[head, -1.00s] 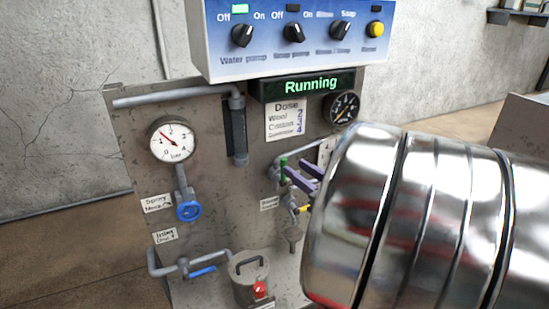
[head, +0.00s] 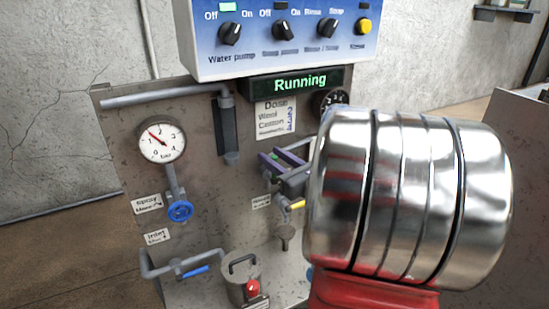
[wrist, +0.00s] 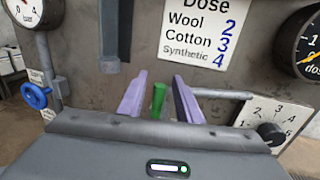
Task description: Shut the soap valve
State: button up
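My gripper (head: 269,154) is at the pipework on the right of the grey panel. In the wrist view my gripper's two purple fingers (wrist: 160,79) are spread, with an upright green valve handle (wrist: 158,101) in the gap between them. Gaps show on both sides of the handle, so neither finger seems to touch it. The handle's lower part is hidden behind my gripper body. A yellow handle (head: 297,205) shows lower on the same pipework. I cannot read which handle is labelled soap.
A blue spray valve wheel (head: 180,211) and a blue inlet lever (head: 193,271) are at the left. A pot with a red knob (head: 252,288) stands below. The control box (head: 285,40) overhangs the panel above a "Running" display (head: 300,81). A dose dial (wrist: 271,134) is at the right.

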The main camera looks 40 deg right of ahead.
grip_shut()
dwell(0.4)
